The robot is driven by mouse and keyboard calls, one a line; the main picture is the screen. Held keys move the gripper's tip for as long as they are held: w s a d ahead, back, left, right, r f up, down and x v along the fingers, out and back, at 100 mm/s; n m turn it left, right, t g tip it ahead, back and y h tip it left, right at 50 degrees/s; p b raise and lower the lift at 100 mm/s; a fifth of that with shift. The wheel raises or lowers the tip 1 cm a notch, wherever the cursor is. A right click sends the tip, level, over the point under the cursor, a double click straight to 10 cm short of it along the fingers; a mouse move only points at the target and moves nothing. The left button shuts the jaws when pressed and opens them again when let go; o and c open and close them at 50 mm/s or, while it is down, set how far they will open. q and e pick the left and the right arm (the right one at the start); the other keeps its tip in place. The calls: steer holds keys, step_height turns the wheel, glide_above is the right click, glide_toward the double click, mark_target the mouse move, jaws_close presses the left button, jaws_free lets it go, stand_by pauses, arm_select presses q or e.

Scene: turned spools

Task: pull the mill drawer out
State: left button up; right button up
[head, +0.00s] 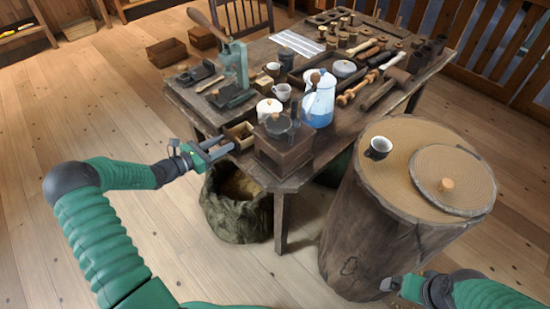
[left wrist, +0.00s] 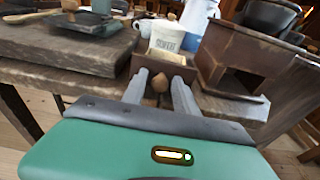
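The mill (head: 284,150) is a dark wooden box with a dark bowl on top, at the table's near corner. In the left wrist view the mill (left wrist: 222,48) shows a dark opening low in its front. A small open-topped wooden drawer (head: 240,131) shows beside the mill's left side; I cannot tell whether any of it is still inside. Its round wooden knob (left wrist: 160,83) is between the fingertips of my left gripper (head: 228,145), which are apart with gaps on either side. My right gripper (head: 390,284) is low beside the stump; its fingers are unclear.
A blue-and-white pot (head: 319,102) and a cream lidded jar (head: 268,109) stand behind the mill. A green press (head: 233,65) stands left of them. A sack (head: 236,208) is on the floor below the drawer. A stump (head: 380,235) with a cup (head: 379,148) stands at right.

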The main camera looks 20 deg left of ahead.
arm_select(q)
steer(key=shift+o, duration=0.8)
steer(key=shift+s, duration=0.1)
